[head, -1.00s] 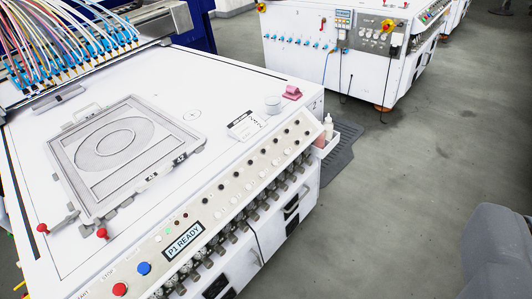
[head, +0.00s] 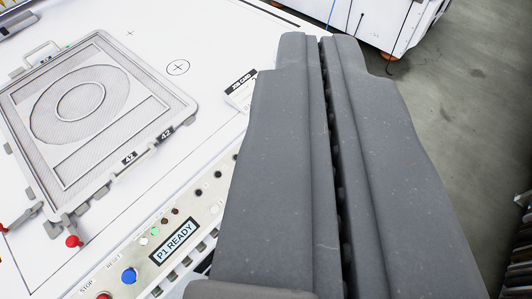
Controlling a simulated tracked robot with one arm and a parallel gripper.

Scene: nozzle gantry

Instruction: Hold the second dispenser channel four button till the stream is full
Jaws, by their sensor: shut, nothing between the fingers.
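My gripper (head: 320,42) is shut and empty. It fills the middle and right of the view, its fingers pointing up the picture over the machine's right side. The sloping control panel (head: 187,210) runs along the machine's front edge. A few small dark buttons (head: 217,174) show on it just left of my gripper. The rest of the button row is hidden behind the fingers, and I cannot tell which button is channel four of the second dispenser. No stream is visible. A display (head: 174,241) on the panel reads "P1 READY".
A clamped frame (head: 188,104) marked 42 lies on the white top. A job card (head: 240,92) is partly covered by my gripper. A blue button (head: 129,276) and a red knob (head: 73,241) are at lower left.

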